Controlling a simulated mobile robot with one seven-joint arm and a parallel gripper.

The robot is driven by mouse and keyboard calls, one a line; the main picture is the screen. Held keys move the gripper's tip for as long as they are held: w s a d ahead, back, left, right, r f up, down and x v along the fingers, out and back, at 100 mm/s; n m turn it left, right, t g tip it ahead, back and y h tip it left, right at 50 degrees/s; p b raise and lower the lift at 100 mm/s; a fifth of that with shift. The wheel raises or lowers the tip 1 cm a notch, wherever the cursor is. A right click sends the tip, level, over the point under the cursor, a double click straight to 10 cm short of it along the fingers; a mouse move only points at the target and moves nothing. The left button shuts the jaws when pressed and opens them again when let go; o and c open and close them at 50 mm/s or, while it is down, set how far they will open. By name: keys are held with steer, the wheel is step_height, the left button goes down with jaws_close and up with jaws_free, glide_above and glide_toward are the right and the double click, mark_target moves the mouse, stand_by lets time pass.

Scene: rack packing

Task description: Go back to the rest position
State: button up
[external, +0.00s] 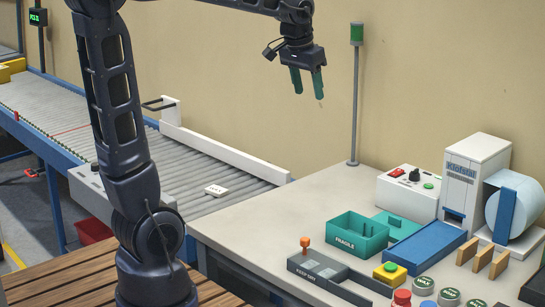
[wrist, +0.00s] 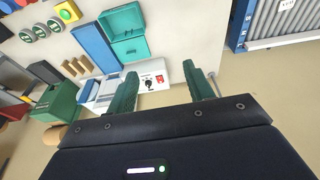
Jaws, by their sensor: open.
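My gripper (external: 308,82) hangs above the back of the table, in front of the beige wall. Its two green fingers point down in the external view and stand apart with nothing between them. In the wrist view my gripper (wrist: 172,92) also shows spread, empty fingers. My arm reaches up from the lower left and over to the right at the top of the external view.
A signal pole (external: 356,100) stands right of my gripper. A roller conveyor (external: 60,108) runs left, carrying a small white block (external: 216,190).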

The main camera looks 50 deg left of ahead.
steer(key=s+a+f+t, duration=0.1)
steer(key=s+a+f, duration=0.1)
steer(key=s, duration=0.8)
steer(key=s+a+f, duration=0.1)
steer(key=s+f, duration=0.3)
steer(key=s, duration=0.7)
steer(key=shift+s+a+t, duration=0.25)
steer(key=shift+a+t, duration=0.1)
steer(key=shift+t, duration=0.05)
steer(key=shift+o, duration=0.7)
stand_by(1.0)
